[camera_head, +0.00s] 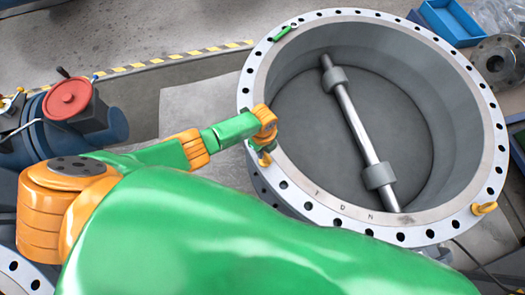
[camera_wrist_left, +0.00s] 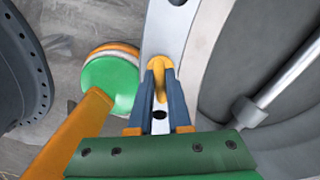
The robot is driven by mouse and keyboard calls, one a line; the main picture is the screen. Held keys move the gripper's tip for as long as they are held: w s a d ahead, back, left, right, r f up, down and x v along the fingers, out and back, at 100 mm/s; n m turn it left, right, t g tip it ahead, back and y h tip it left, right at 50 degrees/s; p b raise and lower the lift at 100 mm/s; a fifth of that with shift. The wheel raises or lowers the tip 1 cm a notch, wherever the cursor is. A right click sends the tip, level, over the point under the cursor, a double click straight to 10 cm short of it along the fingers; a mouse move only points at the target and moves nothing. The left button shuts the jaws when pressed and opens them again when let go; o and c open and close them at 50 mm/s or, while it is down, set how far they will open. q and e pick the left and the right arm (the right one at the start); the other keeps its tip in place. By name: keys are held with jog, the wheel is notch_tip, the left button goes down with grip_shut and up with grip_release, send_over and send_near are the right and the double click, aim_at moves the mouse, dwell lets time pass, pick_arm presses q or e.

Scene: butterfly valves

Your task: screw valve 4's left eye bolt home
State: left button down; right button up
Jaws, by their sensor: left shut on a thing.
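The large grey valve body (camera_head: 360,215) lies with its white drilled flange ring facing up. A yellow eye bolt (camera_head: 265,160) stands at the flange's left edge. My left gripper (camera_head: 262,147) is over it, its arm coming in from the left. In the left wrist view my left gripper (camera_wrist_left: 160,82) has its two dark blue fingers on both sides of the yellow eye bolt (camera_wrist_left: 159,64) and is shut on it. The bolt's lower end and its thread are hidden. A second yellow eye bolt (camera_head: 485,208) sits on the flange's right edge. My right gripper does not show.
A shaft with two collars (camera_head: 352,120) crosses the valve's bore. A small green tool-like object (camera_head: 283,33) lies on the flange at the upper left. A dark blue machine with a red round cap (camera_head: 68,98) stands at left. A blue bin (camera_head: 450,20) is at upper right.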

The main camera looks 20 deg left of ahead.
pick_arm(q)
jog(key=shift+m, duration=1)
jog(key=c, duration=0.8)
grip_release()
jog(key=shift+c, duration=0.2)
notch_tip(320, 180, up, 7)
jog(key=p, duration=0.2)
jog(key=shift+r+p, duration=0.1)
jog(key=shift+p, duration=0.25)
